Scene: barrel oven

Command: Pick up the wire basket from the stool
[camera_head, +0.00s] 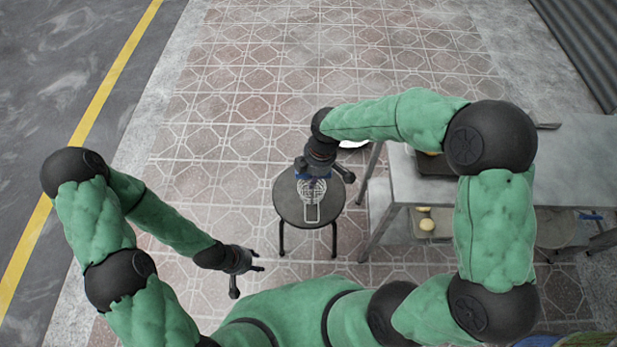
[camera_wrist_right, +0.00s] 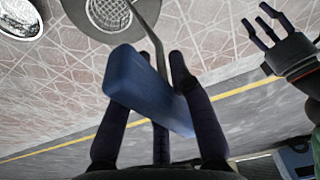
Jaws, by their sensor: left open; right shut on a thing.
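The wire basket (camera_head: 312,191) shows above the seat of the dark round stool (camera_head: 285,196) in the head view. In the right wrist view its round mesh bowl (camera_wrist_right: 108,12) appears over the stool (camera_wrist_right: 75,8), with a thin metal stem running to a blue grip (camera_wrist_right: 140,85). My right gripper (camera_head: 324,174) is over the stool, its fingers shut around the blue grip (camera_wrist_right: 157,92). I cannot tell whether the basket touches the seat. My left gripper (camera_head: 250,275) is open and empty, to the left and nearer than the stool; it also shows in the right wrist view (camera_wrist_right: 262,24).
A grey metal table (camera_head: 575,160) stands at the right, with a dark tray (camera_head: 436,164) on top and round yellowish items (camera_head: 426,224) on its lower shelf. A shiny round dish (camera_head: 353,143) lies behind the stool. The tiled floor left of the stool is clear.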

